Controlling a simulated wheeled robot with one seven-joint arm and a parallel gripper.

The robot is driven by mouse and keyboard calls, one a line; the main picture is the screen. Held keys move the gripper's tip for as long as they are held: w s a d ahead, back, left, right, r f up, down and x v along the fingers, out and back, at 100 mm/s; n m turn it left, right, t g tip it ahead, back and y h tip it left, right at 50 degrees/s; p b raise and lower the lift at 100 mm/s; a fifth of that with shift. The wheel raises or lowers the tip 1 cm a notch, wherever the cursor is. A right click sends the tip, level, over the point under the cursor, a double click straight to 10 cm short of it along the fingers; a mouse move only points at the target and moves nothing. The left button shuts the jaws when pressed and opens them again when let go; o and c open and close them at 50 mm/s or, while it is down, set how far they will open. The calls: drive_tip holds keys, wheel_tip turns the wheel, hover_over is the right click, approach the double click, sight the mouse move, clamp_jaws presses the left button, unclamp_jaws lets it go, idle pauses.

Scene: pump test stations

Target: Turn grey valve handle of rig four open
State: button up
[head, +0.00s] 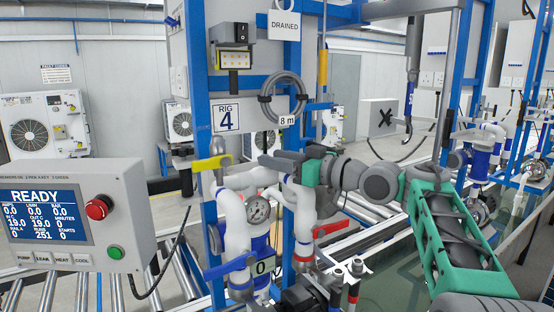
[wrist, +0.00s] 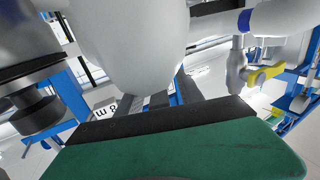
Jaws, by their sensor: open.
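Rig four carries the "RIG 4" sign (head: 226,117). My gripper (head: 288,162), with a green body, is at the top of the rig's right white pipe (head: 302,205). A dark grey bar shows there, but I cannot tell whether it is the grey valve handle or a finger, nor whether they touch. The handle is otherwise hidden by my gripper. The jaws are open and hold nothing visible. In the wrist view my green gripper part fills the bottom, close below a white pipe (wrist: 130,45). The yellow handle (head: 211,163) also shows in the wrist view (wrist: 266,74).
A blue handle (head: 231,266) and a red handle (head: 333,229) sit lower on the rig. A pressure gauge (head: 258,210) is between the pipes. A control box (head: 75,215) reading READY stands at left. Blue posts and a coiled hose (head: 283,98) are close to my arm.

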drive_tip(key=shift+s+d+f, duration=0.15)
drive_tip(key=shift+s+d, duration=0.05)
drive_tip(key=shift+d, duration=0.15)
drive_tip(key=b+v, duration=0.2)
drive_tip(key=v, duration=0.4)
drive_tip(key=shift+s+d+b, duration=0.1)
drive_tip(key=shift+d+b, duration=0.05)
drive_tip(key=shift+b, duration=0.25)
drive_tip(key=shift+s+d, duration=0.25)
drive_tip(key=shift+c, duration=0.2)
